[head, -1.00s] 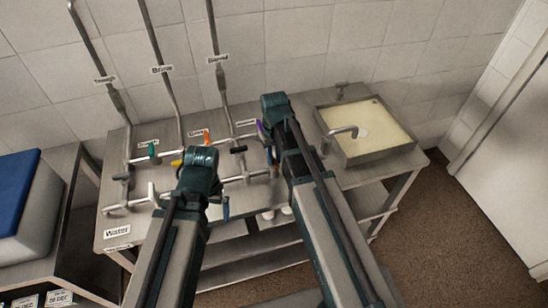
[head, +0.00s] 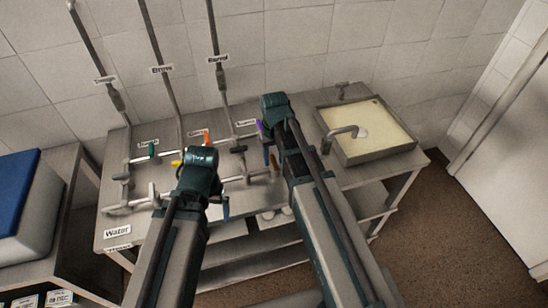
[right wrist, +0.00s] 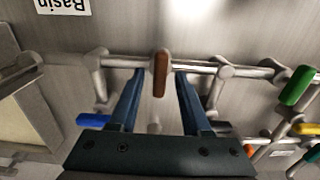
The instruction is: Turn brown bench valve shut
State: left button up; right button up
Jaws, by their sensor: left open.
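The brown valve handle (right wrist: 160,73) shows in the right wrist view. My right gripper (right wrist: 159,76) is open, with one blue finger on each side of the brown handle and a gap visible on both sides. In the head view my right gripper (head: 270,155) is over the bench, mostly behind my own arm, and I cannot make out the brown handle there. My left gripper (head: 218,208) is open over the front of the bench, partly hidden by its wrist.
The metal bench (head: 112,212) carries pipes with several coloured handles, including green (head: 152,150), orange (head: 206,136) and black (head: 238,149). A blue handle (right wrist: 92,121) is close to my right fingers. A basin (head: 372,155) stands at the right. A blue-topped box (head: 22,190) is at the left.

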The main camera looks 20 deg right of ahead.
aim_at(274, 161)
dwell(0.3)
notch_tip(274, 161, up, 14)
jog(key=p, duration=1.4)
jog(key=shift+f, duration=0.1)
jog(key=s+a+f+n+b, duration=0.1)
jog(key=s+a+f+b, duration=0.4)
jog(key=s, duration=0.2)
jog(key=s+a+f+n+h+b, duration=0.1)
jog(key=s+a+f+n+b, duration=0.1)
jog(key=s+a+f+b, duration=0.3)
jog(key=s+b, duration=0.1)
jog(key=s, duration=0.2)
jog(key=shift+a+f+n, duration=0.25)
jog(key=shift+f+n, duration=0.05)
jog(key=shift+f, duration=0.1)
